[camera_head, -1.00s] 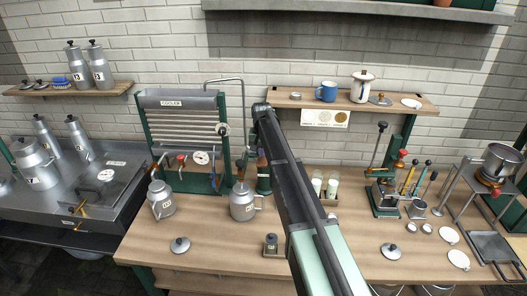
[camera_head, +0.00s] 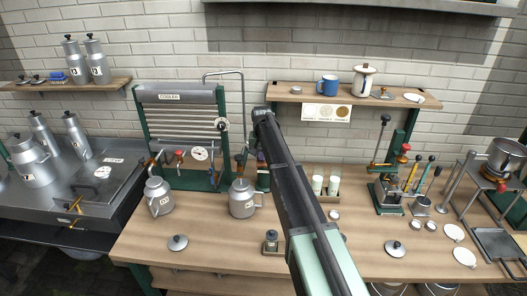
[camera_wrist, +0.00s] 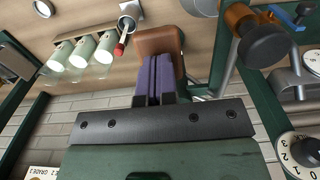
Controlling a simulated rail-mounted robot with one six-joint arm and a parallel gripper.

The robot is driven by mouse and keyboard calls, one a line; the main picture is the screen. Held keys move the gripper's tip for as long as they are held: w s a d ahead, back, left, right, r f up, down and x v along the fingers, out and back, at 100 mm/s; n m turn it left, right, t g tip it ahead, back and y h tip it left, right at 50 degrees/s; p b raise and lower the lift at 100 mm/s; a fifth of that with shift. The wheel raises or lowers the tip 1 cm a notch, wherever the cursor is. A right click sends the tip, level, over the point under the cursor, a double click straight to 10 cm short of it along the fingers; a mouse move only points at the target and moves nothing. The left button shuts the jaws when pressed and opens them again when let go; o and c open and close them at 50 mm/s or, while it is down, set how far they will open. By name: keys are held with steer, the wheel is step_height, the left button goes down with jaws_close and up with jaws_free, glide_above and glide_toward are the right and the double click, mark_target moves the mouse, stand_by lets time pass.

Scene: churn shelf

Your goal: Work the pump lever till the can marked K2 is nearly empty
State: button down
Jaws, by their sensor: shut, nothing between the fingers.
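Two metal cans with small labels stand on the bench in front of the cooler (camera_head: 180,97), a left can (camera_head: 160,199) and a right can (camera_head: 243,200). I cannot read which label says K2. My gripper (camera_wrist: 153,68) shows in the wrist view as two purple fingers shut together with nothing between them. Its tips are close to a brown block (camera_wrist: 158,40); I cannot tell whether they touch. A black knob on an orange-brown fitting (camera_wrist: 262,45) is to the right of the fingers. I cannot tell if it belongs to the pump lever. In the head view my arm hides part of this area.
White-filled glasses (camera_head: 317,184) stand just right of my arm. A lever stand (camera_head: 388,190) is farther right. A shelf (camera_head: 300,96) with a blue mug (camera_head: 327,85) hangs above. Loose lids, such as one (camera_head: 177,242), lie on the front bench, which has some clear room.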

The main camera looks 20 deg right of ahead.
step_height(320, 180, down, 6)
steer(key=f+b, duration=0.1)
steer(key=b, duration=0.5)
step_height(320, 180, up, 12)
steer(key=p, duration=1.1)
steer(key=shift+f, duration=0.35)
step_height(320, 180, down, 11)
steer(key=b, duration=1.1)
step_height(320, 180, up, 12)
steer(key=p, duration=1.1)
steer(key=shift+f+p, duration=0.25)
steer(key=shift+p, duration=0.05)
steer(key=shift+f, duration=0.25)
steer(key=shift+b, duration=0.35)
